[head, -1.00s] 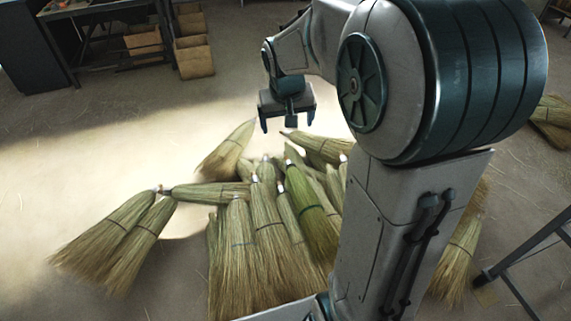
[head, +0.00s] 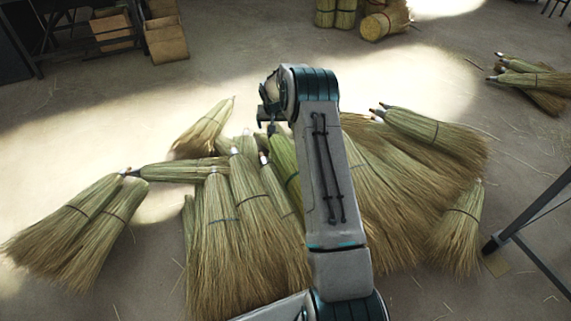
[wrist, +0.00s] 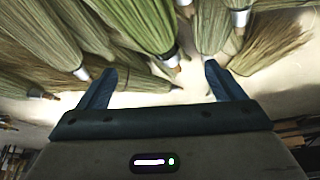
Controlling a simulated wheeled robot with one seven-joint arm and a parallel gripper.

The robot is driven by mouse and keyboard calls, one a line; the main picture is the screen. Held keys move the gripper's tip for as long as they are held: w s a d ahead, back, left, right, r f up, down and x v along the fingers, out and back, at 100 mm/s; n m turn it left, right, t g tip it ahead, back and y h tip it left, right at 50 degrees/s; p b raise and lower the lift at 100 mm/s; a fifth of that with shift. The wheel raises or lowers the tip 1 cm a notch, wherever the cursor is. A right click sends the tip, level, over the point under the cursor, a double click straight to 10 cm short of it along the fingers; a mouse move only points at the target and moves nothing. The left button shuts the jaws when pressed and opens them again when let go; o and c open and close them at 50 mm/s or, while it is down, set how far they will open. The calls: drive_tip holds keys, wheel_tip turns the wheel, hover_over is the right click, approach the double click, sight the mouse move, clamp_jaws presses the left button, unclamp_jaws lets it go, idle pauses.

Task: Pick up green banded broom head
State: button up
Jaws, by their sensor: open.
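The green broom head (head: 285,160) lies in the middle of the pile in the head view, greener than its neighbours and partly hidden by my arm. In the wrist view a bright green broom head (wrist: 140,22) comes down from the top, its narrow dark-and-white neck pointing between my fingers. I cannot clearly make out its band. My gripper (wrist: 160,72) is open and empty, its two blue fingers spread on either side of that neck tip. In the head view my gripper (head: 266,118) is mostly hidden by my wrist, near the narrow ends of the pile.
Other straw brooms (head: 245,210) crowd closely on both sides. Two brooms (head: 85,225) lie apart at left. A dark metal stand (head: 530,225) is at right. Cardboard boxes (head: 165,40) and upright bundles (head: 336,12) stand behind. Bare floor is free beyond the pile.

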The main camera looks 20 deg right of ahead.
sight(278, 138)
drive_tip(key=b+x, duration=0.3)
drive_tip(key=x, duration=0.6)
drive_tip(key=shift+d, duration=0.15)
drive_tip(key=shift+d+b+x, duration=0.2)
drive_tip(key=shift+b+x, duration=0.55)
drive_tip(key=shift+x, duration=0.55)
drive_tip(key=shift+d+b+x, duration=0.2)
drive_tip(key=shift+b+x, duration=0.55)
drive_tip(key=shift+x, duration=0.6)
drive_tip(key=shift+s, duration=0.1)
drive_tip(key=shift+c, duration=0.3)
drive_tip(key=c, duration=1.2)
